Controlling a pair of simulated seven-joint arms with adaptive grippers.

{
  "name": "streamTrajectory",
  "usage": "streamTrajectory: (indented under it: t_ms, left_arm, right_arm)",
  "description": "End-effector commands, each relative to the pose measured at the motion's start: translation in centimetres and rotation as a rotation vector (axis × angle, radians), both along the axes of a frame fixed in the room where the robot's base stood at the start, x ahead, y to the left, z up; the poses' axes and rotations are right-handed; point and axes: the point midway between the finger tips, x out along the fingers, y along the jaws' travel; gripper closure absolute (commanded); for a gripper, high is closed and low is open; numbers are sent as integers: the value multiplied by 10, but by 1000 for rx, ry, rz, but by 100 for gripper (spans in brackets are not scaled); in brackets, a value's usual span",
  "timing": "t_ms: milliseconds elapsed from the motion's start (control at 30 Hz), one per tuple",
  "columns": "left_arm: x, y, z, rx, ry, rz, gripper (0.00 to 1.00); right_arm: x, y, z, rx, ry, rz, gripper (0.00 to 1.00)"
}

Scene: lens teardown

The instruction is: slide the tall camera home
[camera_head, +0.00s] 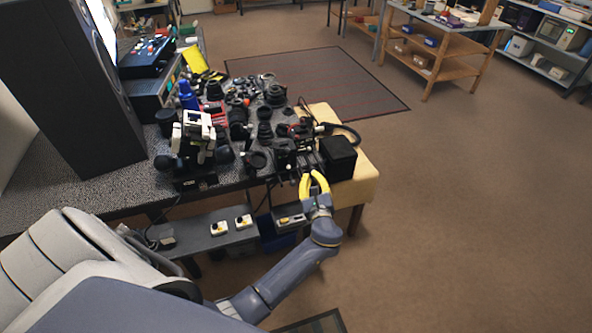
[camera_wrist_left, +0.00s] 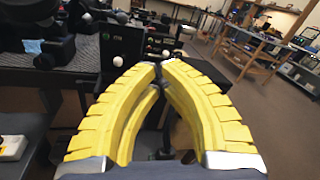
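Several black cameras and lens parts crowd the table (camera_head: 130,192); I cannot tell for sure which is the tall camera. A tall white-and-black device (camera_head: 195,135) stands near the table's front left. Dark upright equipment (camera_head: 290,150) stands at the right end. My left gripper (camera_head: 310,174) has yellow fingers and is at the table's front right edge, just in front of that equipment. In the left wrist view its fingertips (camera_wrist_left: 163,64) have a narrow gap with nothing clearly held between them. Black panels with white knobs (camera_wrist_left: 120,45) are beyond the tips. My right gripper is not in view.
A black box (camera_head: 338,155) sits on a yellow-topped stand (camera_head: 360,187) right of the gripper. A large black speaker (camera_head: 75,85) stands at the left. A low shelf (camera_head: 190,238) with small white switches is below the table.

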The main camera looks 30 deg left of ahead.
Motion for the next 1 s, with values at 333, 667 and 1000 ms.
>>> streamTrajectory:
  t_ms: [333, 667, 1000]
  left_arm:
    - [-4, -27, 9, -41, 264, 75, 100]
    - [-20, -21, -8, 23, 458, 115, 100]
    - [11, 14, -21, 28, 458, 116, 100]
  right_arm:
    - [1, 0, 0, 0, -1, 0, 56]
    - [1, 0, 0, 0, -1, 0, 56]
    - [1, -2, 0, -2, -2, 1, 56]
